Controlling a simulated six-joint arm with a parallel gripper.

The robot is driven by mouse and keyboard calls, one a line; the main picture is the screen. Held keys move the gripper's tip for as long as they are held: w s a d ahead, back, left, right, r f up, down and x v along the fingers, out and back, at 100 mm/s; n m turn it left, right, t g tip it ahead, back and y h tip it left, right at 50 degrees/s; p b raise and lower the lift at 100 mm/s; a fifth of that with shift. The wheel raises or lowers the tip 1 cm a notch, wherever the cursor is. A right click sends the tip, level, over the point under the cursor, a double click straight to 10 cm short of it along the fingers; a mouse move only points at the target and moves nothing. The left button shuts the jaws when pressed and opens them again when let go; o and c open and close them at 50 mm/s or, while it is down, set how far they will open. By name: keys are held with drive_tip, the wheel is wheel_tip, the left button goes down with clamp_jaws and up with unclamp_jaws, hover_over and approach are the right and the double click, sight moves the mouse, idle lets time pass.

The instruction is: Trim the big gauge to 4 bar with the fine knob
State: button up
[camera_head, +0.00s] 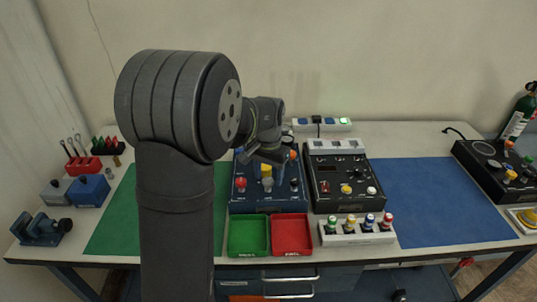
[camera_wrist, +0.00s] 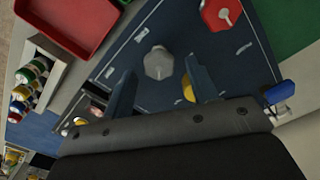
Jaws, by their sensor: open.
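The blue trainer panel (camera_head: 262,203) stands in the middle of the bench, partly behind my arm. It carries a red knob (camera_head: 240,184), a yellow knob (camera_head: 267,170), a grey knob (camera_head: 268,184) and a dark knob (camera_head: 294,184). No label shows which one is the fine knob. My gripper (camera_wrist: 160,70) is open above the panel. In the wrist view the grey knob (camera_wrist: 158,63) lies ahead between the fingertips, with no visible contact. The yellow knob (camera_wrist: 188,88) is partly hidden by a finger. The big gauge cannot be made out, so its reading is unseen.
A green tray (camera_head: 247,251) and a red tray (camera_head: 290,251) sit in front of the panel. The blue mat (camera_head: 450,200) is clear.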

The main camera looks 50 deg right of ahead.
sight(268, 179)
wheel_tip(268, 179, up, 17)
idle(0.4)
drive_tip(key=shift+f, duration=0.25)
wheel_tip(268, 179, down, 17)
drive_tip(key=shift+f, duration=0.15)
idle(0.7)
